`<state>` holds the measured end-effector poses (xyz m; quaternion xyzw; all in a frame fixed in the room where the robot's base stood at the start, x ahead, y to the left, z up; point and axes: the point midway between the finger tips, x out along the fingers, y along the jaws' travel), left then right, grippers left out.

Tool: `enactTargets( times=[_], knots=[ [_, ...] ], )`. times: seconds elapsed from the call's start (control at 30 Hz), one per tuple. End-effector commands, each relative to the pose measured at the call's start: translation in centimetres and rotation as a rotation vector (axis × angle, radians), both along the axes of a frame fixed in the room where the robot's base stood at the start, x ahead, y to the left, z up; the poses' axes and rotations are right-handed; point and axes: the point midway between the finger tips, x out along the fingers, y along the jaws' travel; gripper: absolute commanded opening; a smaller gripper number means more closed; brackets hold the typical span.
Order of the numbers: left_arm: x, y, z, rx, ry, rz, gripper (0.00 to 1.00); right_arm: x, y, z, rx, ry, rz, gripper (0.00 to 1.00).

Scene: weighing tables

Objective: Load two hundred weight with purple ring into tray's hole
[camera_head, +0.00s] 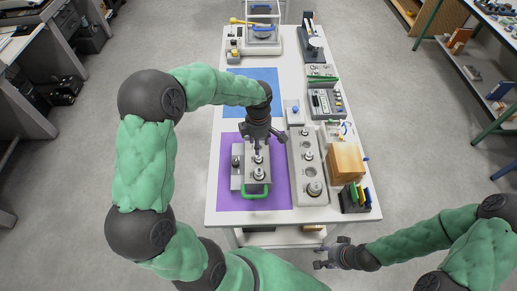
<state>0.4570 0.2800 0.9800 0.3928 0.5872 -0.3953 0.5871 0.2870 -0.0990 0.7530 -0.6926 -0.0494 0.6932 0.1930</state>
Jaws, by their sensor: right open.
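A long grey tray (297,183) with round holes stands right of the purple mat (226,202); some holes hold metal weights, including a large weight (315,188) near its front. On the mat is a grey block (245,182) with a green handle and several metal weights, among them a weight (259,174). A purple ring cannot be made out on any weight. My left gripper (262,143) points down over the back of this block; its jaws and any grip are unclear. My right gripper (325,257) is open and empty, off the table's front edge.
A wooden block (346,163) and a holder with coloured pieces (354,198) stand right of the tray. A blue mat (268,78) lies behind, mostly bare. A balance (262,40) and other instruments line the back and right of the white table (229,115).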

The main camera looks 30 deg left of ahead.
Motion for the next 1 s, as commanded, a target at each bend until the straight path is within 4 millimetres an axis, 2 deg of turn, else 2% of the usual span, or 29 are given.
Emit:
enactTargets(
  times=[0.1,0.3,1.0],
  knots=[
    [0.1,0.0,2.1,-0.001,-0.003,0.0,0.47,0.0,0.0,0.4,0.0,0.0,0.0,0.46],
    [0.0,0.0,3.6,-0.001,0.0,-0.001,0.47,0.0,0.0,0.6,0.0,0.0,0.0,0.46],
    [0.0,0.0,3.9,0.0,0.001,-0.001,0.47,0.0,0.0,0.6,0.0,0.0,0.0,0.46]
  ],
)
